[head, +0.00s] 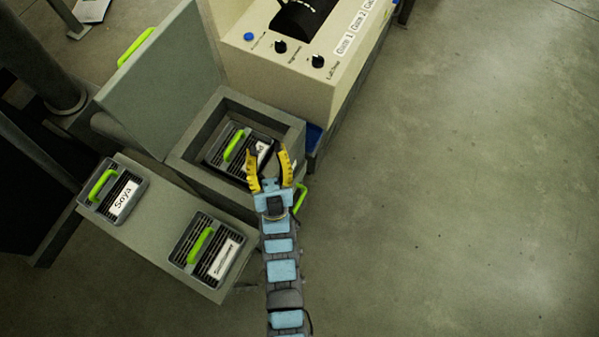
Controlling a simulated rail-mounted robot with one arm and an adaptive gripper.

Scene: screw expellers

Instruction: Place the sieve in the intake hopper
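The intake hopper (195,137) is a grey square box with its lid (160,75) swung open to the left. A sieve (217,152) with dark slats and a green handle lies inside the hopper opening. Its white label is mostly hidden by my gripper. I cannot tell whether it sits fully flat. My gripper (267,149) has yellow fingers spread apart over the hopper's right part, beside the sieve's label end. Its fingers are not around the green handle, and it holds nothing that I can see.
A grey shelf (160,205) in front of the hopper carries a sieve labelled Soya (113,192) and another sieve (206,248) with a hard-to-read label. A beige control panel (300,75) with knobs stands behind the hopper. The floor at right is clear.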

